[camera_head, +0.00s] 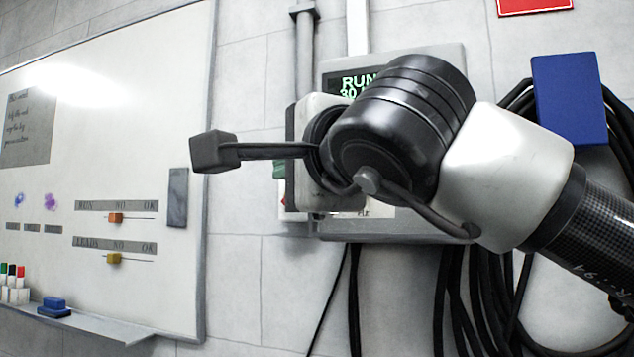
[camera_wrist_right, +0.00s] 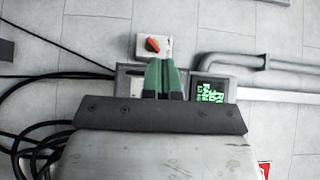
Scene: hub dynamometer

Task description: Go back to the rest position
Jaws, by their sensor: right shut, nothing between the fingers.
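My right arm reaches in from the right in the head view. My right gripper (camera_head: 302,150) is in front of the wall control box (camera_head: 449,226), and its fingers are mostly hidden behind my wrist. In the right wrist view the green fingers of my right gripper (camera_wrist_right: 161,64) are shut together with nothing between them. Beyond their tips is a small pale box with a red rotary switch (camera_wrist_right: 153,45). I cannot tell the exact gap between fingers and box. My left gripper is in neither view.
A display (camera_head: 348,84) reading "RUN" is partly covered by my wrist. Black cables (camera_head: 480,300) hang on the wall near a blue block (camera_head: 569,98). A whiteboard (camera_head: 110,150) with sliders and a marker tray (camera_head: 100,322) is at the left. Pipes (camera_wrist_right: 225,62) run along the wall.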

